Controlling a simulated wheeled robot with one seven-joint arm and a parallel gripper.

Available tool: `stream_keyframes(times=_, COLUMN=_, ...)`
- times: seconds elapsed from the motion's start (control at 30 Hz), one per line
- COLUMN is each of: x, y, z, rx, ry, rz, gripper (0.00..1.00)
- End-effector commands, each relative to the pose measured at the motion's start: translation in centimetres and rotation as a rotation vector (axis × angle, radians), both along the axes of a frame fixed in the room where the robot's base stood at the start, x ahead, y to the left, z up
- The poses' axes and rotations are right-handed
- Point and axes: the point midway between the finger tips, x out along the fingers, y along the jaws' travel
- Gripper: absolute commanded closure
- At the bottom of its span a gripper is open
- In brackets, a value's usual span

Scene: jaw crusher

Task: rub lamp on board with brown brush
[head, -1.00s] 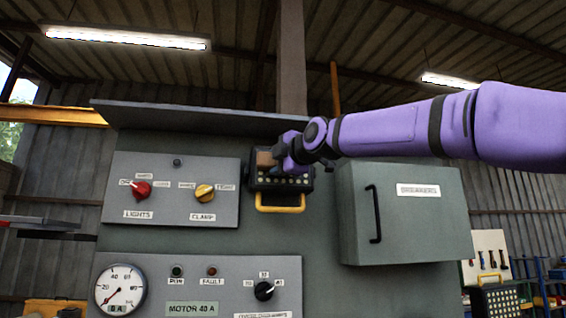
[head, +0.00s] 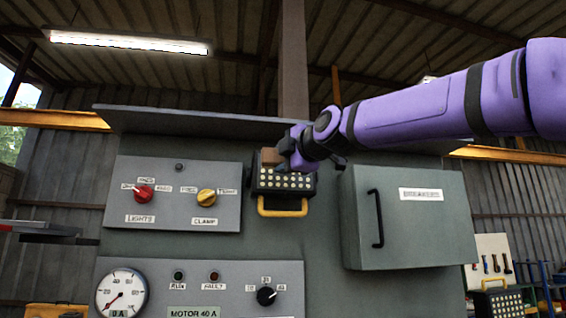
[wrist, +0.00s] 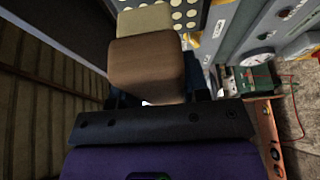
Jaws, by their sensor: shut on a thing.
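The lamp (head: 285,184) is a dark box with rows of pale round lights and a yellow handle (head: 283,207). It is on the grey-green board (head: 324,240), between the switch panel and the breaker box. My gripper (head: 283,162) is shut on the brown brush (head: 269,156) at the lamp's upper edge. In the wrist view the brush's brown block (wrist: 147,68) fills the middle, with a paler part (wrist: 145,18) beyond it, close to the lamp's lights (wrist: 186,14). I cannot tell whether the brush touches the lamp. The fingertips are mostly hidden.
The breaker box (head: 410,240) with a black handle stands out right of the lamp. A switch panel (head: 150,205) with red and yellow knobs is at left. A ledge (head: 200,122) juts out above. Another lamp (head: 497,301) stands far right.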

Motion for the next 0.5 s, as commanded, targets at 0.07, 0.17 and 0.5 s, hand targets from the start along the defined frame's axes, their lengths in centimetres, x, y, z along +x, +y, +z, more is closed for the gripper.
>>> stream_keyframes(times=0.07, x=-0.2, y=0.0, z=0.0, rx=-0.001, ry=-0.001, rz=0.000, gripper=0.77)
stream_keyframes(times=0.17, x=-0.2, y=0.0, z=0.0, rx=0.000, ry=0.000, rz=0.000, gripper=0.77)
stream_keyframes(times=0.5, x=-1.3, y=-0.4, z=0.1, rx=-0.001, ry=-0.001, rz=-0.001, gripper=0.77)
